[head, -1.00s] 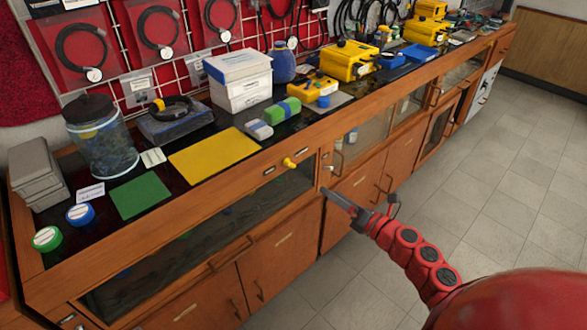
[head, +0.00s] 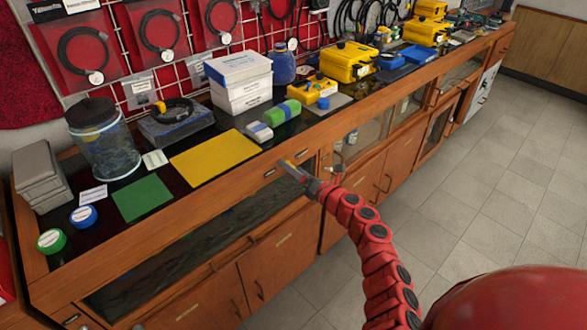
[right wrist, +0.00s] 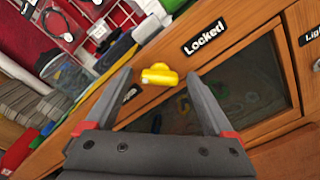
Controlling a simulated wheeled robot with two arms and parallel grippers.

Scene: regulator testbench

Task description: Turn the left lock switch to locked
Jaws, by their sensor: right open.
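The yellow lock switch (right wrist: 160,75) is on the wooden front rail of the bench, above a glass cabinet door. A black "Locked" label (right wrist: 204,37) is on one side of it, and another label (right wrist: 131,93), unreadable and partly hidden by a finger, is on the other. My right gripper (right wrist: 157,78) is open, with a finger on either side of the switch. I cannot tell whether the fingers touch it. In the head view my right gripper (head: 291,169) is at the rail and covers most of the switch. My left gripper is not in view.
The bench top holds a yellow mat (head: 214,157), a green mat (head: 142,198), a glass jar (head: 104,142), white boxes (head: 241,82) and yellow instruments (head: 350,63). Cabinet doors with handles (head: 388,183) line the front. The tiled floor (head: 480,200) at right is clear.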

